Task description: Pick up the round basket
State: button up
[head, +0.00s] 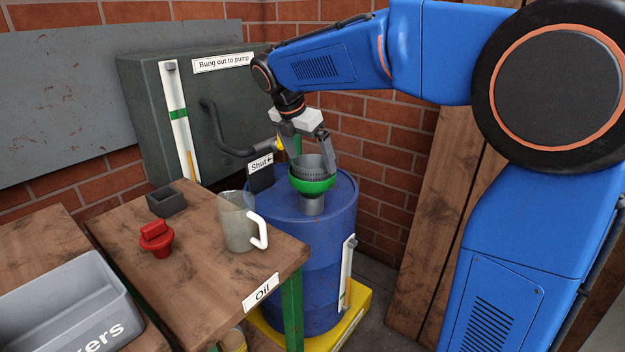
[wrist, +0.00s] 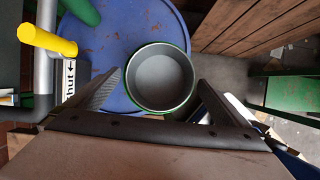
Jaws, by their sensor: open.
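The round basket (head: 314,164) is a grey, perforated cup seated in a green funnel (head: 313,186) on top of the blue drum (head: 335,225). In the wrist view the basket (wrist: 160,78) shows its empty grey inside, with a thin green edge around it. My gripper (head: 306,150) is over the basket with its jaws open. In the wrist view one finger is on each side of the basket, and I see no clear contact. In the head view the fingers partly hide the basket's upper rim.
A wooden bench labelled Oil holds a clear jug (head: 236,222), a red bung (head: 156,238) and a dark small box (head: 166,201). A dark pipe (head: 222,135) and a yellow-handled valve (wrist: 47,41) are close on the left. A brick wall stands behind.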

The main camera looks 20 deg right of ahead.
jog(key=shift+w+d+f, duration=0.1)
jog(key=shift+d+f, duration=0.05)
jog(key=shift+f, duration=0.3)
jog(key=c, duration=1.4)
jog(key=shift+r, duration=0.1)
